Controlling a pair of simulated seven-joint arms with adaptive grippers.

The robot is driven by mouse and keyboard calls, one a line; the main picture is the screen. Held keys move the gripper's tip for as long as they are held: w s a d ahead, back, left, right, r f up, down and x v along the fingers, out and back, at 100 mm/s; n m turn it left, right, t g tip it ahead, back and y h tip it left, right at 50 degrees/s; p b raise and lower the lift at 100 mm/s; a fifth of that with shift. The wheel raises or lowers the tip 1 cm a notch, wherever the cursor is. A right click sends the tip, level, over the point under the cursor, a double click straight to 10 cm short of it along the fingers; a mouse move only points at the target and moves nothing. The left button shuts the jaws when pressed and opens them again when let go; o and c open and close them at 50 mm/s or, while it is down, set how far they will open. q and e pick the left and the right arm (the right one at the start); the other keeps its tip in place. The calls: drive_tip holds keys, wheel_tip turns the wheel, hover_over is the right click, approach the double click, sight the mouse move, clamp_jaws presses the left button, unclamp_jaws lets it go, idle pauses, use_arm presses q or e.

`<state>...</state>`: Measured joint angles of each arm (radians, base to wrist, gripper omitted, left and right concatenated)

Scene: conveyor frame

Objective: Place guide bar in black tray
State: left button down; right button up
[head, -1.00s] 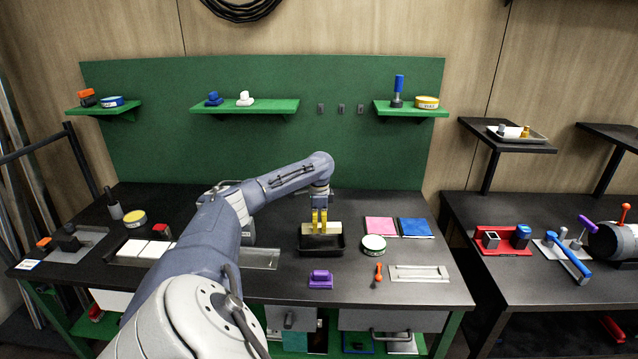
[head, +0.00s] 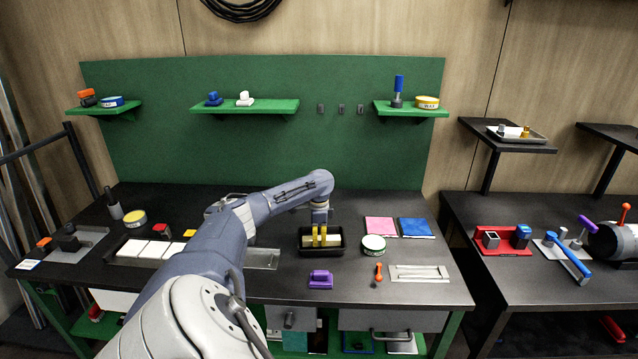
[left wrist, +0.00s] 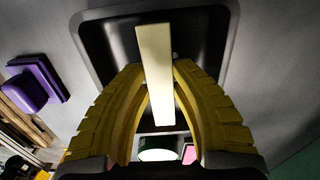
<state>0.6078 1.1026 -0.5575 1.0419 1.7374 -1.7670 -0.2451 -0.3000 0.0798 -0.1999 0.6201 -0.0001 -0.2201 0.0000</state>
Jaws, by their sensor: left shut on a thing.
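The cream guide bar (head: 333,240) is held crosswise between the yellow fingers of my left gripper (head: 319,238) in the head view. It lies within the outline of the black tray (head: 321,254), low between its walls. In the left wrist view the bar (left wrist: 155,60) runs lengthwise between my fingertips (left wrist: 157,72), with the dark tray (left wrist: 107,45) around and beneath it. I cannot tell whether the bar touches the tray floor. My left gripper is shut on the bar. My right gripper is not in view.
A purple block (head: 320,279) stands in front of the tray, and a round green-and-white tin (head: 373,243) stands to its right. An orange-handled tool (head: 378,274) and a metal plate (head: 420,273) lie farther right. Pink (head: 380,226) and blue (head: 414,227) pads lie behind.

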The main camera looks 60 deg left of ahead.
sight(319, 238)
use_arm(q)
drive_tip(key=shift+f, duration=0.1)
drive_tip(key=c, duration=1.2)
unclamp_jaws()
wheel_tip(319, 238, up, 12)
